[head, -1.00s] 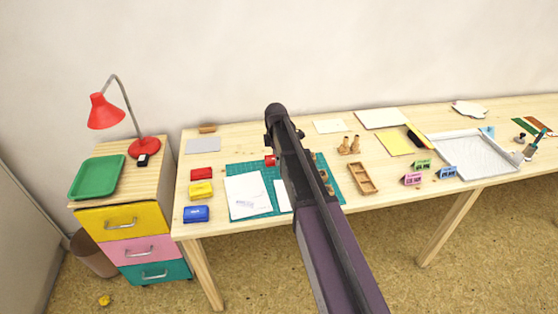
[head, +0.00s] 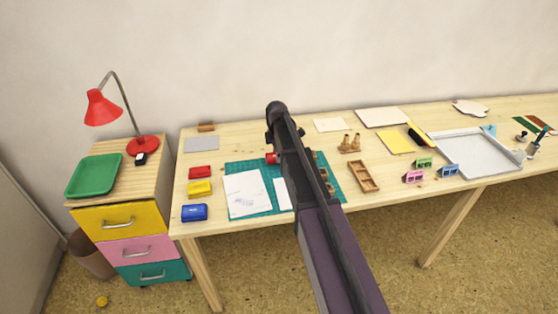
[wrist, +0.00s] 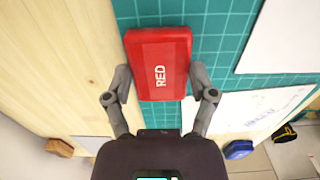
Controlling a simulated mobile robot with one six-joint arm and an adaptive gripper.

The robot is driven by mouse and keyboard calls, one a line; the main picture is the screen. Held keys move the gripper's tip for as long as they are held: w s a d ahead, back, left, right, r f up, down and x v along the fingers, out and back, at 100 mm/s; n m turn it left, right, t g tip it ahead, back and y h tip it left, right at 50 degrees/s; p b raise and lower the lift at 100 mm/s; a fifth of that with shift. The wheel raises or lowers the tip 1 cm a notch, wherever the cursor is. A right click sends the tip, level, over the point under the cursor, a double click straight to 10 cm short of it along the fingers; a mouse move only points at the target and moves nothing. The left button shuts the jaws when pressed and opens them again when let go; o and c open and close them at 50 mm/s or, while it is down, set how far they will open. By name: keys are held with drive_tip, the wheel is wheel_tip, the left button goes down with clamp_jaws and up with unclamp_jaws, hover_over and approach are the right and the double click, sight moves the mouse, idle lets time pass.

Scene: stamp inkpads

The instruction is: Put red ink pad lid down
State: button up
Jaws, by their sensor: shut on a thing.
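A red ink pad lid (wrist: 162,62) with the word RED on top lies between the two fingers of my gripper (wrist: 160,84) in the wrist view. My gripper is shut on its sides. In the head view a small part of the red lid (head: 270,158) shows left of my arm, over the green mat; the fingers are hidden there. Whether the lid touches the mat cannot be told. The red ink pad (head: 200,172) sits on the table, left of the mat.
A yellow pad (head: 199,188) and a blue pad (head: 194,212) stand in front of the red pad. White paper (head: 246,190) lies on the green cutting mat (head: 235,168). A grey sheet (head: 202,144) lies behind. A wooden tray (head: 363,176) is to the right.

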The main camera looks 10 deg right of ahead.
drive_tip(key=shift+f+b, duration=0.55)
drive_tip(key=shift+f, duration=0.3)
drive_tip(key=shift+f, duration=0.2)
drive_tip(key=o, duration=0.7)
drive_tip(key=shift+r, duration=0.1)
drive_tip(key=shift+r, duration=0.1)
wheel_tip(320, 180, up, 12)
drive_tip(key=p, duration=1.2)
drive_tip(key=shift+s, duration=0.1)
